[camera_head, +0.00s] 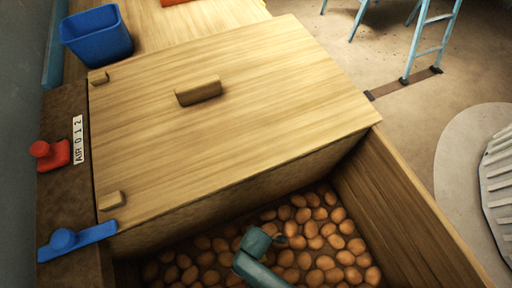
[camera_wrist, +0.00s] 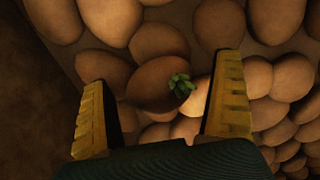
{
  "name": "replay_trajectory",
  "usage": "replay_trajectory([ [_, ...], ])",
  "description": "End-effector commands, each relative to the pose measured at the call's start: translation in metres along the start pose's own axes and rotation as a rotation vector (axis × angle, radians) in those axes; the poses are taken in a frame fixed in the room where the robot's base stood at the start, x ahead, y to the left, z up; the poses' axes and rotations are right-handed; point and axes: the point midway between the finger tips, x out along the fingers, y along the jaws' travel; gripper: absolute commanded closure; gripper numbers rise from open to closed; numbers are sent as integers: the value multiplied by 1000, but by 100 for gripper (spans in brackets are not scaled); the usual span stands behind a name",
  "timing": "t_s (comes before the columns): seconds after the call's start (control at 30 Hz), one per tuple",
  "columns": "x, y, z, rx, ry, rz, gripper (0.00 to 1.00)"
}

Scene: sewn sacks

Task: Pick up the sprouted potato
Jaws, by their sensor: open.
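The sprouted potato (camera_wrist: 155,88) is brown with a small green sprout (camera_wrist: 181,86) on its right side. It lies among the other potatoes, between and just beyond my fingertips in the wrist view. My gripper (camera_wrist: 162,105) is open, with one yellow ribbed finger on each side of the potato and nothing held. In the head view my teal arm (camera_head: 256,258) reaches down into the potato bin. The gripper and the sprout cannot be made out there.
Many plain potatoes (camera_head: 322,232) fill the bin around it. A wooden bin wall (camera_head: 400,205) stands at the right, and a wooden lid (camera_head: 230,120) with a handle covers the far part. A blue container (camera_head: 97,38) sits at the back left. A dark surface (camera_wrist: 30,100) borders the potatoes at left.

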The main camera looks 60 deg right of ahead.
Motion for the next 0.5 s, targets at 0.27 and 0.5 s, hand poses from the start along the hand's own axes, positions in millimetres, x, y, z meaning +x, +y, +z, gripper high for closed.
replay_trajectory([
  [0.27,-2,0,0,0,0,1,23],
  [0.5,-2,0,0,0,0,0,69],
])
